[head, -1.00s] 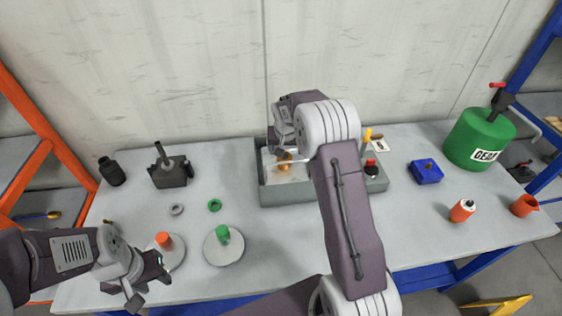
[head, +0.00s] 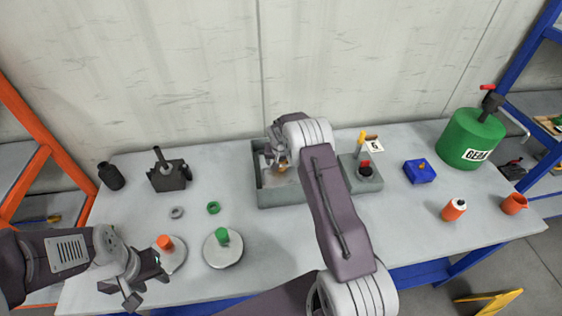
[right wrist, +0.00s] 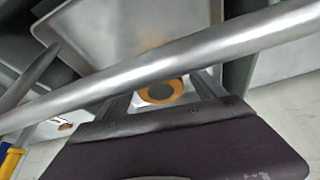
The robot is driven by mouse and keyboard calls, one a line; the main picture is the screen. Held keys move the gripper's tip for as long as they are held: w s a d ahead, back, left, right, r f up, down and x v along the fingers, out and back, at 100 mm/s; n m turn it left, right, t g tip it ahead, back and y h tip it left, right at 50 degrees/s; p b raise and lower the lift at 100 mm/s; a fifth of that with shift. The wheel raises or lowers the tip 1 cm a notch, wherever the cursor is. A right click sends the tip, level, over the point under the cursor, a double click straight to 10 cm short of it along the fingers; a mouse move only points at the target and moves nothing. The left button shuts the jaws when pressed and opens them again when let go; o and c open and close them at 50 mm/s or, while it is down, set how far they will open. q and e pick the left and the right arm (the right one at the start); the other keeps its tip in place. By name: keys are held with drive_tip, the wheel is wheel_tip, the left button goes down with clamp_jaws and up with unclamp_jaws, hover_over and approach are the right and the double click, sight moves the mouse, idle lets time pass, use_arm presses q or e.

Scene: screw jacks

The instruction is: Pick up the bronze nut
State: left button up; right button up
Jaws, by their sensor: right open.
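The bronze nut (head: 283,169) is in the grey tray (head: 262,196), partly hidden under my right gripper (head: 279,160). In the right wrist view the nut (right wrist: 161,91) shows as a bronze ring with a dark middle, between my open fingers. A silver rod crosses that view in front and covers part of the nut's far side. I cannot tell whether the fingers touch the nut. My left gripper (head: 148,281) is open and empty at the front left of the table, beside the orange-topped disc.
Green-post disc (head: 222,249) and orange-post disc (head: 172,256) stand at the front left. A grey ring (head: 176,212) and a green ring (head: 213,208) lie behind them. The front middle is partly covered by my right arm.

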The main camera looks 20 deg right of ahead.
drive_tip(key=c, duration=1.7)
drive_tip(key=shift+r, duration=0.1)
clamp_jaws()
drive_tip(key=shift+w, duration=0.1)
drive_tip(key=shift+r+b, duration=0.35)
drive_tip(key=shift+r, duration=0.3)
wheel_tip(320, 180, up, 3)
drive_tip(key=shift+f+b, duration=0.2)
drive_tip(key=shift+b, duration=0.3)
drive_tip(key=s+d+r+b, duration=0.1)
drive_tip(key=s+d+r, duration=0.1)
drive_tip(key=d, duration=0.3)
drive_tip(key=s+d+r+b, duration=0.1)
drive_tip(key=s+d+r, duration=0.2)
drive_tip(key=d+r, duration=0.2)
drive_tip(key=shift+d, duration=0.3)
